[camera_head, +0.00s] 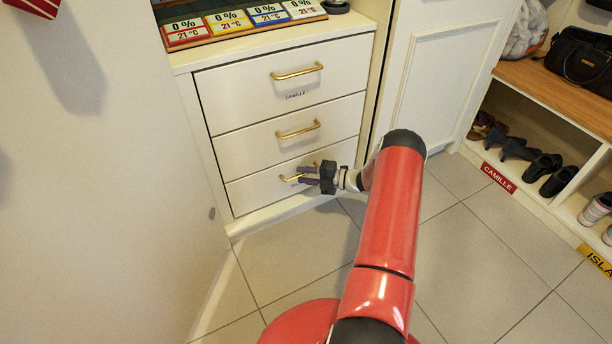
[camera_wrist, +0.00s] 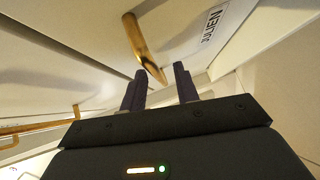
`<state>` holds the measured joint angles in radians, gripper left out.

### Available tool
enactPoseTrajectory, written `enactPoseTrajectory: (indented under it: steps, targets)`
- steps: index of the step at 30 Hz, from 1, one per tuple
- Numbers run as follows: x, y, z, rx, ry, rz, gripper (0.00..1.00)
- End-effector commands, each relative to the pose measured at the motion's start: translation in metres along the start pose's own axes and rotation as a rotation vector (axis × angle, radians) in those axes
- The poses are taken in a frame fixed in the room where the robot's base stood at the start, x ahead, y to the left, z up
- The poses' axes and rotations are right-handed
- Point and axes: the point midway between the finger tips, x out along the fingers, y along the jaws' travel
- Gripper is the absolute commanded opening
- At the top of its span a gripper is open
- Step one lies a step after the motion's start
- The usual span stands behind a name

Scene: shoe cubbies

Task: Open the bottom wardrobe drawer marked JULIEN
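The white bottom drawer (camera_head: 258,187) is flush with the cabinet front in the head view. Its brass handle (camera_head: 285,179) is partly hidden by my gripper (camera_head: 305,176), which is in front of its right part. In the wrist view the brass handle (camera_wrist: 141,46) runs down towards the space between my two dark fingers (camera_wrist: 160,85). The fingers are apart, with a gap between them. The handle's near end shows just beyond the fingertips; I cannot tell whether they touch. The JULIEN label (camera_wrist: 209,21) is on the drawer front, right of the handle.
Above are the middle drawer (camera_head: 262,138) and the top drawer (camera_head: 240,92) marked CAMILLE, both shut. A white door (camera_head: 443,75) stands to the right. A shoe rack (camera_head: 560,205) is at far right. Tiled floor (camera_head: 300,262) in front of the drawers is clear.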

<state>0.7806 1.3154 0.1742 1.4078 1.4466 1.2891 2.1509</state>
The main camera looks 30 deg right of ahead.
Motion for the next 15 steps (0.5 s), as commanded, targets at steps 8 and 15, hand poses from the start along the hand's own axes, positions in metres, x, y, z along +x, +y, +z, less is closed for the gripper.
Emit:
enactPoseTrajectory:
  steps: [8, 15]
  targets:
    - [-0.0004, 0.0002, 0.0001, -0.001, 0.000, 0.000, 0.03]
    - [-0.0005, 0.0000, 0.0001, -0.001, 0.000, 0.000, 0.00]
